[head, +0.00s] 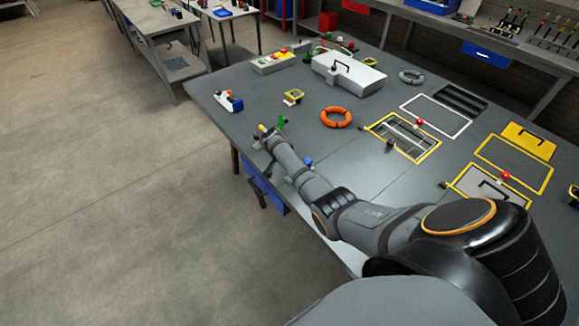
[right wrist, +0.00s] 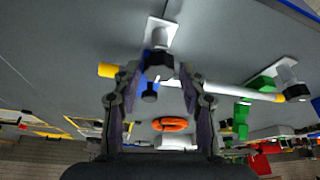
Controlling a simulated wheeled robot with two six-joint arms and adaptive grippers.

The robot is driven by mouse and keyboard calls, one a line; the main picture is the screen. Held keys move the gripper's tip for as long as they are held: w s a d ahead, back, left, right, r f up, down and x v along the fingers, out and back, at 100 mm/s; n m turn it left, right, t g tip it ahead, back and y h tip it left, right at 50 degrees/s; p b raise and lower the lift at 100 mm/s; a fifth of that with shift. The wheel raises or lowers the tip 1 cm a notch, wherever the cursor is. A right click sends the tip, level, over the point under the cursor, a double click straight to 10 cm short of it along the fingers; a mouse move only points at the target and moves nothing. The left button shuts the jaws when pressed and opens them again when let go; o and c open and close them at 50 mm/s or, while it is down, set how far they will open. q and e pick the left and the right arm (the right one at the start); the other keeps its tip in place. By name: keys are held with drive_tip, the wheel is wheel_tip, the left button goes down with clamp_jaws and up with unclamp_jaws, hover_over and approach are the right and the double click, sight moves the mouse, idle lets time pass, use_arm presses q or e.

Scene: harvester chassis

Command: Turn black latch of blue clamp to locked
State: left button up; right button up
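The blue clamp (right wrist: 152,78) shows in the right wrist view, between the fingers of my right gripper (right wrist: 160,76). A dark piece (right wrist: 160,65), seemingly its black latch, stands beside a white mount; its exact angle is hard to tell. A white bar (right wrist: 225,89) with yellow ends runs past the clamp. My right gripper's fingers are spread on either side of the clamp; contact cannot be told. My left gripper is out of view.
A green clamp (right wrist: 262,84) is farther along the bar; green also shows in the head view (head: 281,122). An orange ring (head: 335,117), a blue-and-white item (head: 229,101) and a light grey case (head: 348,73) are on the grey table. Yellow-framed openings (head: 405,136) are to the right.

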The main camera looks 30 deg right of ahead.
drive_tip(key=shift+r, duration=0.1)
drive_tip(key=v, duration=1.1)
drive_tip(key=shift+r, duration=0.4)
drive_tip(key=shift+s+a, duration=0.1)
